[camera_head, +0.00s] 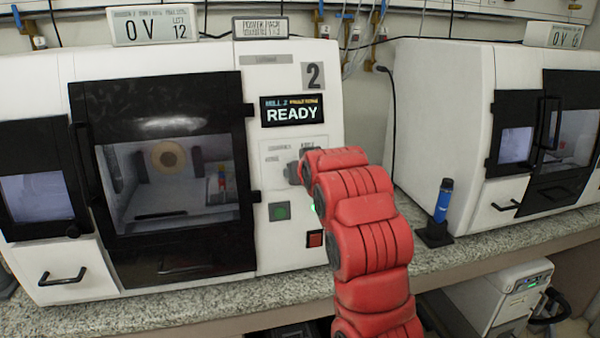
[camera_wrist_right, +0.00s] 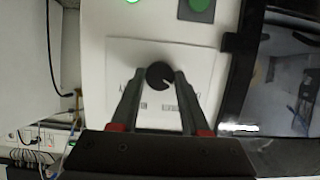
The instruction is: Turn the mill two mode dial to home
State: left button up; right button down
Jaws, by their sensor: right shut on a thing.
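Mill two is the white machine (camera_head: 210,60) marked with a grey "2", and its screen (camera_head: 292,110) reads READY. Its mode dial is a round black knob with a pale pointer line, seen in the right wrist view (camera_wrist_right: 159,75) on a white labelled plate (camera_wrist_right: 195,60). My right gripper (camera_wrist_right: 160,82) is shut on the dial, one finger on each side. The pointer line slants toward the lower right in that view; the label words are too small to read. In the head view my red right arm hides most of the dial. My left gripper is not in view.
A green button (camera_head: 279,211) and a red button (camera_head: 315,239) sit below the dial, close to my right arm. The mill's black door (camera_head: 160,100) is shut. A blue tool in a black stand (camera_head: 441,205) is on the counter between the two machines.

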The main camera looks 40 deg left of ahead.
jog(key=shift+c, duration=2)
grip_release()
jog(key=p+v, duration=0.3)
jog(key=v, duration=1.4)
jog(key=shift+d+r, duration=0.15)
jog(key=shift+r, duration=0.05)
